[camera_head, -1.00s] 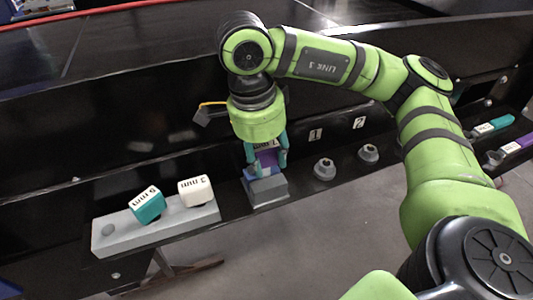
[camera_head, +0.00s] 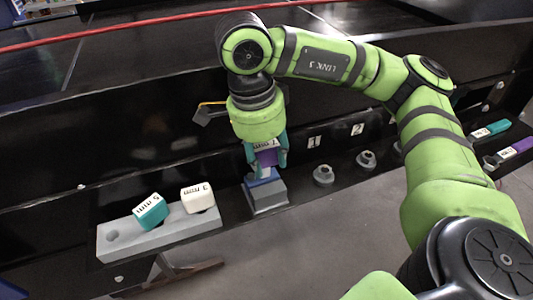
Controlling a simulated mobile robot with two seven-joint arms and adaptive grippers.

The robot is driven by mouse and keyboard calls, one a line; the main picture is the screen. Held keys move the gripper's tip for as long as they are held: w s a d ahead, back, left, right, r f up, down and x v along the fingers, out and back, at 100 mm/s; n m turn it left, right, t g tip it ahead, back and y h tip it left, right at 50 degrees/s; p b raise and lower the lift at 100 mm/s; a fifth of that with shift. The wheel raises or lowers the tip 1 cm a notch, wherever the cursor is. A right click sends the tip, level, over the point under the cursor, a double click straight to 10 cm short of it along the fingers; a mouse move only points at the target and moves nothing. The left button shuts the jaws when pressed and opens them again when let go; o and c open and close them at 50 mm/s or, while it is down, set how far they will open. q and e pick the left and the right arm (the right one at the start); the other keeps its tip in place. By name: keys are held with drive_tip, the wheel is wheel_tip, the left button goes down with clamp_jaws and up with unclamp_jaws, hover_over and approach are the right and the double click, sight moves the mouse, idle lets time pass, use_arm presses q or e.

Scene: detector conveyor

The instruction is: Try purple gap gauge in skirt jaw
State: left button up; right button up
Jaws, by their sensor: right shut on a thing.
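My right gripper (camera_head: 266,158) is shut on the purple gap gauge (camera_head: 268,157), whose white label shows between the fingers. It holds the gauge upright directly above the grey block with a blue top (camera_head: 266,192), which looks like the skirt jaw. The lower end of the gauge is at the blue top; I cannot tell whether it sits inside or only touches. My left gripper is not in view.
A grey rack (camera_head: 155,235) at the left holds a teal gauge (camera_head: 151,212) and a white gauge (camera_head: 198,198), with an empty hole at its left end. Two grey knobs (camera_head: 323,175) stand right of the jaw. Teal and purple labelled handles (camera_head: 516,147) lie at the far right.

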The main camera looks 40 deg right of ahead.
drive_tip(key=shift+f+b, duration=0.85)
drive_tip(key=shift+f, duration=0.1)
drive_tip(key=shift+r+p, duration=0.9)
drive_tip(key=shift+r, duration=0.1)
drive_tip(key=shift+f+b, duration=1.05)
drive_tip(key=shift+f, duration=0.15)
drive_tip(key=shift+r, duration=0.2)
idle(0.4)
drive_tip(key=shift+r+p, duration=2)
drive_tip(key=shift+f, duration=0.1)
